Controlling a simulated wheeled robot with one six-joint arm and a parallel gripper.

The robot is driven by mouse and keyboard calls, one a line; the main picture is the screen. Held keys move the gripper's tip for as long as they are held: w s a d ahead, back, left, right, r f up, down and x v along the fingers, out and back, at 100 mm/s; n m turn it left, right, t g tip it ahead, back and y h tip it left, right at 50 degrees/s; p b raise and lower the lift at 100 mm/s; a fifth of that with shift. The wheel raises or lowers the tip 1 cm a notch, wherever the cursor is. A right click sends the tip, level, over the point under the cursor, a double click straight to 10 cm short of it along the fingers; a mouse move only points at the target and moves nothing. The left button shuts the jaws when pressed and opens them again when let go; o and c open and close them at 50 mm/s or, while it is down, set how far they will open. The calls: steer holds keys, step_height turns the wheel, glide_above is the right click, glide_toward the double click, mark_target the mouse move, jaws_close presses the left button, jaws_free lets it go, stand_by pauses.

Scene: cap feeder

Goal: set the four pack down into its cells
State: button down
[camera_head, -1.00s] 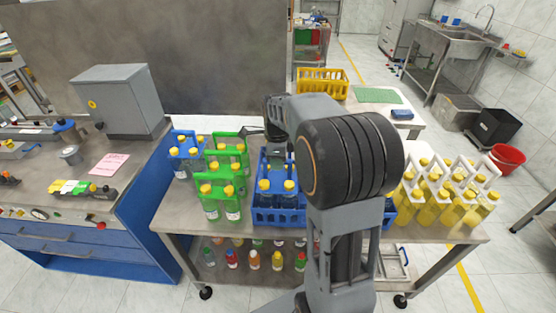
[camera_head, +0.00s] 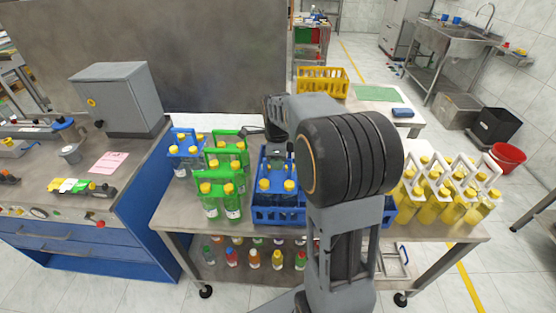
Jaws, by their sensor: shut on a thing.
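A blue-framed pack of bottles (camera_head: 263,165) with yellow caps stands upright at the near left of the blue crate (camera_head: 278,217). Its bottles' lower parts are hidden behind the crate's wall, and I cannot tell whether they rest on the cell floor. My gripper (camera_head: 276,151) is at the top of this pack, shut on its handle; its fingers are small, dark and partly hidden. My arm covers the middle of the crate, and only its right corner (camera_head: 390,213) shows beyond.
Two green packs (camera_head: 218,190) and another blue pack (camera_head: 183,151) stand left of the crate on the table. White-framed packs with yellow bottles (camera_head: 440,190) crowd the right end. A yellow crate (camera_head: 322,82) is on the bench behind. Loose bottles (camera_head: 254,259) stand on the lower shelf.

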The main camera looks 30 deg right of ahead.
steer(key=c, duration=1)
jaws_free()
steer(key=shift+f, duration=0.1)
steer(key=shift+o, duration=0.2)
steer(key=shift+f, duration=0.1)
step_height(320, 180, up, 14)
